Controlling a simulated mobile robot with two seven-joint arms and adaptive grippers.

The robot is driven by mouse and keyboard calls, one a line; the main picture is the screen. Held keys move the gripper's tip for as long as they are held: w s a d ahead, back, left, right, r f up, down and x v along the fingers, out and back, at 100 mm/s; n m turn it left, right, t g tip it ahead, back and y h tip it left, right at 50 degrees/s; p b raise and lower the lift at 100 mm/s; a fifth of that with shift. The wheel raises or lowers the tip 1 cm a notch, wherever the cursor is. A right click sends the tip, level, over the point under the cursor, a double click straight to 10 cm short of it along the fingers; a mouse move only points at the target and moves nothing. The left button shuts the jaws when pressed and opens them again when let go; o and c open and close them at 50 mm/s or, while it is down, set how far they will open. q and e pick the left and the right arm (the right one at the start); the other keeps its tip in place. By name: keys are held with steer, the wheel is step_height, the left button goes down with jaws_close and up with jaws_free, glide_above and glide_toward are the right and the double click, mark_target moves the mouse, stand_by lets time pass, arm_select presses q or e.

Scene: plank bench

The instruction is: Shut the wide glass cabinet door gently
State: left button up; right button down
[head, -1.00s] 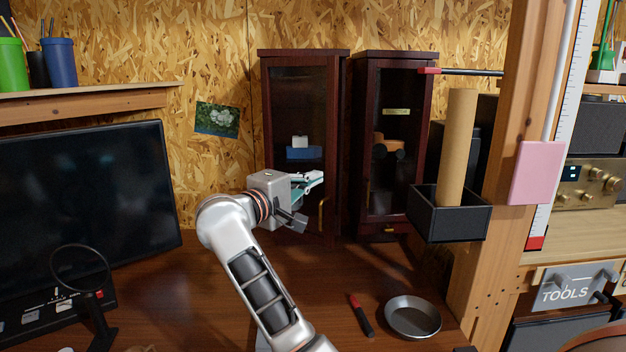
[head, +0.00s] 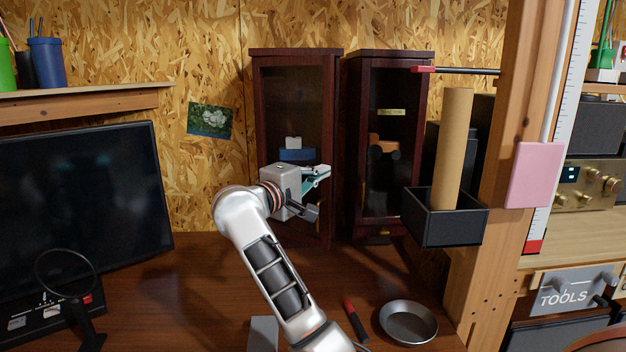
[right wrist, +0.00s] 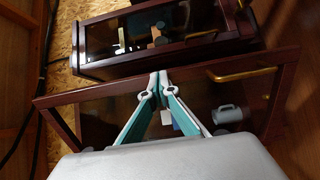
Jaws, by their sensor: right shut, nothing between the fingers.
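Two dark wood cabinets with glass doors stand side by side at the back of the bench. I take the left one's glass door (head: 285,105) as the wide door. It also shows in the right wrist view (right wrist: 90,90), with a brass handle (right wrist: 242,74). There its frame sits at an angle to the cabinet body, so it looks ajar; the gap is hard to judge. My right gripper (head: 328,172) is shut and empty in front of this door, near its right side. Its fingertips (right wrist: 158,75) overlap the door frame in the wrist view; contact cannot be told. My left gripper is out of view.
The second cabinet (head: 391,180) stands close on the right. A black box (head: 440,222) with a cardboard tube (head: 453,150) is beside the wooden post (head: 500,200). A metal bowl (head: 408,322) and a red-and-black marker (head: 355,318) lie in front. A monitor (head: 80,200) stands left.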

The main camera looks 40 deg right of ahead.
mark_target(325, 197)
steer(key=shift+w+d+f+b, duration=0.3)
steer(key=shift+d+f, duration=0.15)
steer(key=shift+d, duration=0.15)
steer(key=shift+w+d+f+b, duration=0.25)
steer(key=shift+d+f, duration=0.2)
steer(key=shift+d, duration=0.15)
arm_select(q)
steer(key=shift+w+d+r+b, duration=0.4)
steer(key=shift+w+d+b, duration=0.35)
steer(key=shift+b, duration=0.15)
arm_select(e)
steer(key=d, duration=0.1)
steer(key=w+d+r, duration=0.1)
steer(key=w+d, duration=0.1)
steer(key=d, duration=0.1)
steer(key=shift+d+r, duration=0.1)
steer(key=shift+r, duration=0.15)
